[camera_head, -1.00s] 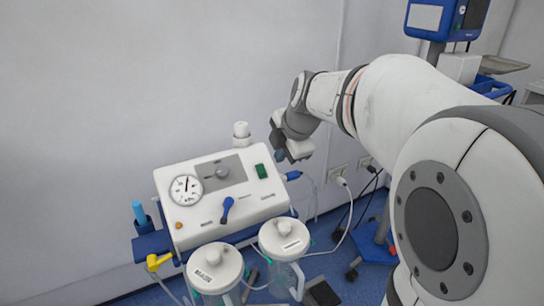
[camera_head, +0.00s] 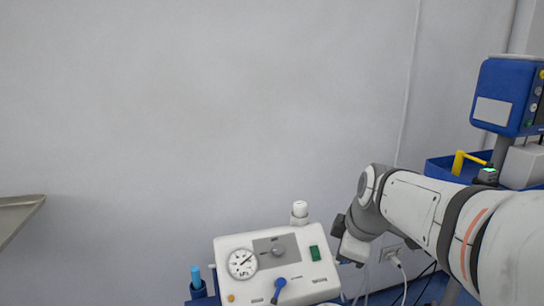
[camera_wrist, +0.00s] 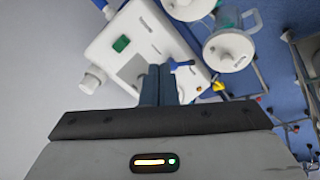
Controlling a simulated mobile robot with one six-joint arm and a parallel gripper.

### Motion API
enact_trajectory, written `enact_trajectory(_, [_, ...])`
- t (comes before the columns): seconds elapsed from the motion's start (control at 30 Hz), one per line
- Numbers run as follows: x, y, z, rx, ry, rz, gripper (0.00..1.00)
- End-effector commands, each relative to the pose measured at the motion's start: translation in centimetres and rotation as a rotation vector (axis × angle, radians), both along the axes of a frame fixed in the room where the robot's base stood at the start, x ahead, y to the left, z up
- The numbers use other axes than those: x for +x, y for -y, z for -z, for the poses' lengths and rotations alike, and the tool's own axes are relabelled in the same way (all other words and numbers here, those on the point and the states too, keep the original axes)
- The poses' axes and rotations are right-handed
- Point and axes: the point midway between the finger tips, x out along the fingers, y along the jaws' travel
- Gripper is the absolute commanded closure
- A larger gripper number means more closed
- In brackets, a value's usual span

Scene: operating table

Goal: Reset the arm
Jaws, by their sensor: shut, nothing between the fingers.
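My gripper (camera_head: 342,248) is at the end of my white and grey arm, beside the right end of the white suction device. Its fingers are mostly hidden in the head view. In the wrist view my gripper (camera_wrist: 159,84) shows two dark blue fingers pressed together with nothing between them. They point toward the white device (camera_wrist: 143,45) and cover part of its front. Whether they touch it I cannot tell.
The white device (camera_head: 278,264) has a gauge, a green switch and a blue lever. Lidded jars (camera_wrist: 229,49) are beyond it in the wrist view. A blue monitor (camera_head: 508,97) stands at right, a metal tray edge (camera_head: 18,212) at left. The wall above is bare.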

Motion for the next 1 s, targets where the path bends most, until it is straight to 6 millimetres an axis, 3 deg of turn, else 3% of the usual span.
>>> enact_trajectory(0.03, [-1.3,-0.3,-2.1,0.03,-0.026,0.084,1.0])
enact_trajectory(0.5, [-11.7,-0.9,-6.5,0.25,-0.211,0.963,1.0])
enact_trajectory(0.7, [-13.4,-0.8,-6.6,0.278,-0.226,1.126,1.0])
enact_trajectory(1.0, [-13.5,-0.8,-6.4,0.282,-0.227,1.144,1.0])
